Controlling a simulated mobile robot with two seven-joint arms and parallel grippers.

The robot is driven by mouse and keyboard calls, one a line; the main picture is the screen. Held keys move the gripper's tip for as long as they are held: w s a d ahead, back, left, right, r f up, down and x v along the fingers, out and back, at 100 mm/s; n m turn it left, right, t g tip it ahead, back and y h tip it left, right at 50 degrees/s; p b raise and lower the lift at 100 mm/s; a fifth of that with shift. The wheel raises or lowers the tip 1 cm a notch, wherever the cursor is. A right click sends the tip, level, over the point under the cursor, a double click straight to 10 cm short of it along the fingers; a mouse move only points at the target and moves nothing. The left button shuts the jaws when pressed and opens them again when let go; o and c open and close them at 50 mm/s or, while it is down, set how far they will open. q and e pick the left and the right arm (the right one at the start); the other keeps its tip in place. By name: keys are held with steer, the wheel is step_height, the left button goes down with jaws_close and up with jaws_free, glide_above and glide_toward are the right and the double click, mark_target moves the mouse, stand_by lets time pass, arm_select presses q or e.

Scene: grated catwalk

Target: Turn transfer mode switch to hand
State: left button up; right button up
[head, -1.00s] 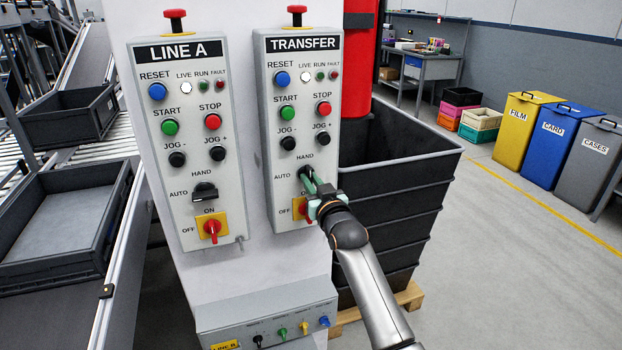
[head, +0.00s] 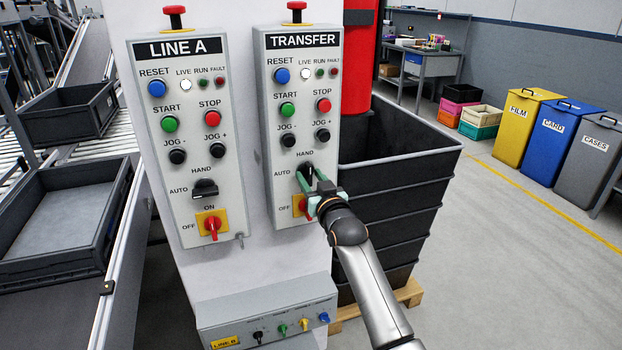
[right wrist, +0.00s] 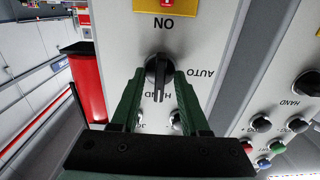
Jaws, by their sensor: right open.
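The transfer mode switch (head: 306,169) is a black rotary knob on the TRANSFER panel (head: 274,160), between the AUTO and HAND labels. In the right wrist view, which is upside down, the knob (right wrist: 158,72) stands in line with HAND and its pale mark is at the HAND end. My right gripper (head: 311,174) is open, with its green fingers on either side of the knob. The right wrist view shows the fingers (right wrist: 159,78) apart; whether they touch the knob is unclear. The fingers hide part of the switch in the head view. My left gripper is not in view.
A red on/off switch (head: 301,206) sits just below, partly hidden by my gripper. The LINE A panel (head: 184,150) with a similar black switch (head: 205,188) is to the left. A dark bin (head: 410,170) stands behind my right arm. Floor to the right is open.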

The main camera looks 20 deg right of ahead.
steer(key=s, duration=1.2)
steer(key=shift+s+d, duration=0.2)
steer(key=shift+s, duration=0.05)
steer(key=s+a+f+n+g+y, duration=0.1)
steer(key=s+f+g, duration=0.1)
steer(key=s+f, duration=0.7)
steer(key=s+a+f+g, duration=0.1)
steer(key=s+f+g, duration=0.25)
steer(key=f, duration=0.95)
steer(key=s+a+f+g, duration=0.1)
steer(key=s+f, duration=0.4)
steer(key=s, duration=0.4)
steer(key=s+a+f+g, duration=0.1)
steer(key=s+f+g, duration=0.1)
steer(key=s+f, duration=0.4)
steer(key=s, duration=0.3)
steer(key=shift+f+n+y+p, duration=0.25)
steer(key=shift+n+y+p, duration=0.05)
steer(key=shift+n+y, duration=0.1)
steer(key=shift+w, duration=0.1)
